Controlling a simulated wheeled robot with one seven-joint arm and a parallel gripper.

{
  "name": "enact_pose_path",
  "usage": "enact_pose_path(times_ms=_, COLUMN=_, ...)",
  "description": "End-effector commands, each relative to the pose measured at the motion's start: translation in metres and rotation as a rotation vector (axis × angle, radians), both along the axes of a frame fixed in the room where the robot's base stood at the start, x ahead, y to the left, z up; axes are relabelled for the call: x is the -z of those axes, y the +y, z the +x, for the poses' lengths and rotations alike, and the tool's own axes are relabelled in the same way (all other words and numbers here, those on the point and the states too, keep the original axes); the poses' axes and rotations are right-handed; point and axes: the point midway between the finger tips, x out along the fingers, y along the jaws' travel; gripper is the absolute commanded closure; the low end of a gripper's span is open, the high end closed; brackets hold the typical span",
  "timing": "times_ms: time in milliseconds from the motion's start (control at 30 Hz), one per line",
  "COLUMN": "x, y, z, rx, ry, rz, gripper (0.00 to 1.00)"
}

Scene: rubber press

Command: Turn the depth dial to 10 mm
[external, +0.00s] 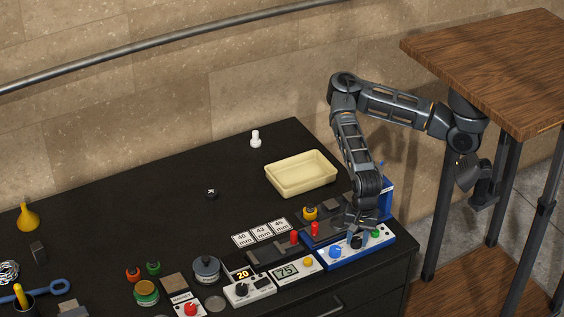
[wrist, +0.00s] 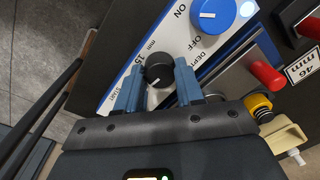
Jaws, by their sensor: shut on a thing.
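The depth dial is a small black knob (wrist: 158,70) on the white, blue-edged press panel (wrist: 180,45). In the wrist view it sits between the two blue fingers of my gripper (wrist: 158,76), which are shut on its sides. Printed "DEPTH", "mm" and "15" show near it; the rest of its scale is hidden by the fingers or too small to read. A pale mark shows on the dial's lower side, but I cannot tell its exact setting. In the external view my gripper (external: 358,226) reaches down over the panel and the dial (external: 357,242) shows just below it.
A blue ON/OFF knob (wrist: 212,14) is beside the dial; a green button (external: 375,233) is on its other side. Red-handled parts (external: 315,228) and a yellow knob (external: 310,212) stand behind the panel. A cream tray (external: 300,188) lies farther back. The table's middle is mostly clear.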

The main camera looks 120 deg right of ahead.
Motion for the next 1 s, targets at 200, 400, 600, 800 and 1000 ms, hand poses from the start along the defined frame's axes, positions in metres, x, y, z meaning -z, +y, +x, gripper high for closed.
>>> enact_pose_path(times_ms=200, x=0.0025, y=0.0006, z=0.0003, rx=0.091, ry=-0.001, rz=0.001, gripper=0.94)
enact_pose_path(times_ms=400, x=0.0007, y=0.0005, z=0.0002, rx=0.130, ry=0.000, rz=0.001, gripper=0.94)
enact_pose_path(times_ms=600, x=-0.0005, y=0.0005, z=0.0003, rx=0.137, ry=0.000, rz=0.001, gripper=0.94)
enact_pose_path(times_ms=800, x=-0.0006, y=0.0006, z=0.0004, rx=0.136, ry=0.000, rz=0.001, gripper=0.94)
enact_pose_path(times_ms=1000, x=-0.0005, y=0.0004, z=0.0004, rx=0.136, ry=0.000, rz=0.001, gripper=0.48)
